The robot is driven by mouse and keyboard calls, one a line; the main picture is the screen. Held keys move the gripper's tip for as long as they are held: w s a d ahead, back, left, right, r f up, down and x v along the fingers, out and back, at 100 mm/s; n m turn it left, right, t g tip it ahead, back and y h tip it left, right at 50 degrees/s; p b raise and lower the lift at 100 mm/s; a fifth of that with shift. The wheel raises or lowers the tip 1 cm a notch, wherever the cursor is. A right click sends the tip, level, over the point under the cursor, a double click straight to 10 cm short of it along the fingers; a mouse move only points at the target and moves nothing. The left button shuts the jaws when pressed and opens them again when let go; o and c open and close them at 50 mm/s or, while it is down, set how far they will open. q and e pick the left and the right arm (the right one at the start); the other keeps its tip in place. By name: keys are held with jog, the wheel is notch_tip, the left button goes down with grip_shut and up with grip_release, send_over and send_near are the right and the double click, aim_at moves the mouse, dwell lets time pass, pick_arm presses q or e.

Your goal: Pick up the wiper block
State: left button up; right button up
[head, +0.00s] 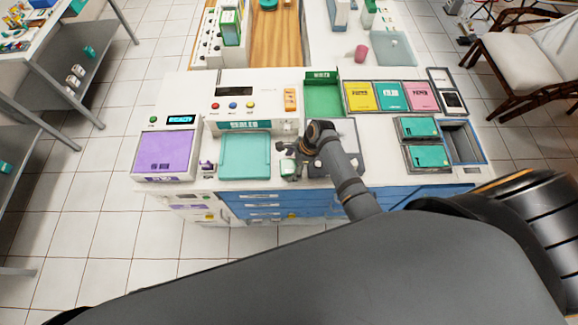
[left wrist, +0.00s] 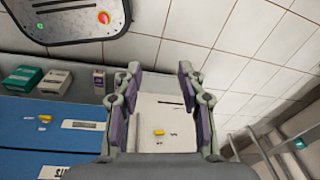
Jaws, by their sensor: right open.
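I cannot tell for certain which item is the wiper block. A small purple and white piece (head: 207,168) stands between the purple-topped unit and the teal tray.
The teal tray (head: 245,172) and purple-topped unit (head: 165,154) fill the counter's front left. A green bin (head: 323,97), coloured packs (head: 391,96) and teal boxes (head: 426,158) lie right. Blue drawers (head: 280,207) are below. A chair (head: 520,58) stands right.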

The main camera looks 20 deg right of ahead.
aim_at(291, 166)
jog(key=shift+w+f, duration=0.1)
jog(key=c, duration=1.3)
pick_arm(q)
jog(key=shift+s+a, duration=0.1)
jog(key=shift+s, duration=0.2)
pick_arm(e)
jog(key=shift+o, duration=0.2)
pick_arm(q)
jog(key=shift+f+b, duration=0.8)
pick_arm(e)
notch_tip(291, 166, up, 10)
